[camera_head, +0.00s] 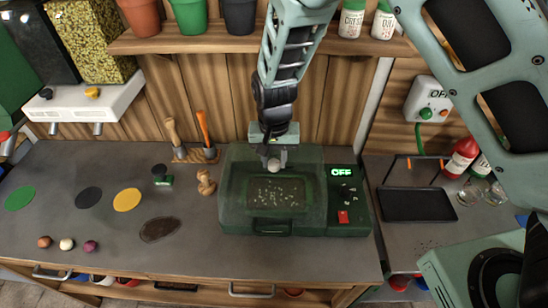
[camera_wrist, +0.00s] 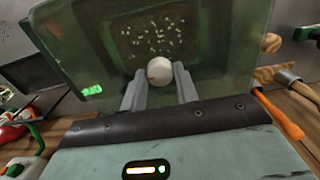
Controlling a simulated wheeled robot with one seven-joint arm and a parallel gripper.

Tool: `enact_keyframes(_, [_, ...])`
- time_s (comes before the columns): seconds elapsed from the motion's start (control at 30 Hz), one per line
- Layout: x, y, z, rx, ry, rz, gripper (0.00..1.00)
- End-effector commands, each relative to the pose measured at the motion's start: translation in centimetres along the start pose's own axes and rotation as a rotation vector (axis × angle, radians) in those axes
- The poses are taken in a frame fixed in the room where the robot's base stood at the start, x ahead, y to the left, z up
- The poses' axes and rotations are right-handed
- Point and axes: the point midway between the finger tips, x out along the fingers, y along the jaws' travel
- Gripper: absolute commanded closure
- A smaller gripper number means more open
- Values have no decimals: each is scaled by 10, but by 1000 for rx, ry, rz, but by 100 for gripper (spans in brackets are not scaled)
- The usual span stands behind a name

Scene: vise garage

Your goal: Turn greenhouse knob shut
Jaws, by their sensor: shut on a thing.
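The greenhouse (camera_head: 230,208) is a dark green box with a clear lid on the counter, with pale seeds in a tray inside. Its right panel has a lit OFF display (camera_head: 341,171), a small black control and a red switch (camera_head: 343,217). A round whitish knob (camera_head: 273,164) sits at the lid's rear top; in the wrist view the knob (camera_wrist: 159,71) shows a small red mark. My gripper (camera_head: 271,152) comes down from above, and its two fingers are shut on this knob, one on each side. The fingers partly hide its sides.
A wooden stamp (camera_head: 206,183) and a black-topped stamp (camera_head: 160,174) stand left of the greenhouse. A black tray (camera_head: 418,205) lies to the right. A shelf (camera_head: 180,43) with pots runs above.

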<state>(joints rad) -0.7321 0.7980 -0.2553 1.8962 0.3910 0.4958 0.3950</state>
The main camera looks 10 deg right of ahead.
Motion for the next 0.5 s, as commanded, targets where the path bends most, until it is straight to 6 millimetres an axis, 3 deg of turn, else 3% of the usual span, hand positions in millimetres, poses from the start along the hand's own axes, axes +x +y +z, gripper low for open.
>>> enact_keyframes(0.27, [1, 0, -1, -70, 0, -1, 93])
enact_keyframes(0.5, [1, 0, -1, -241, 1, -1, 93])
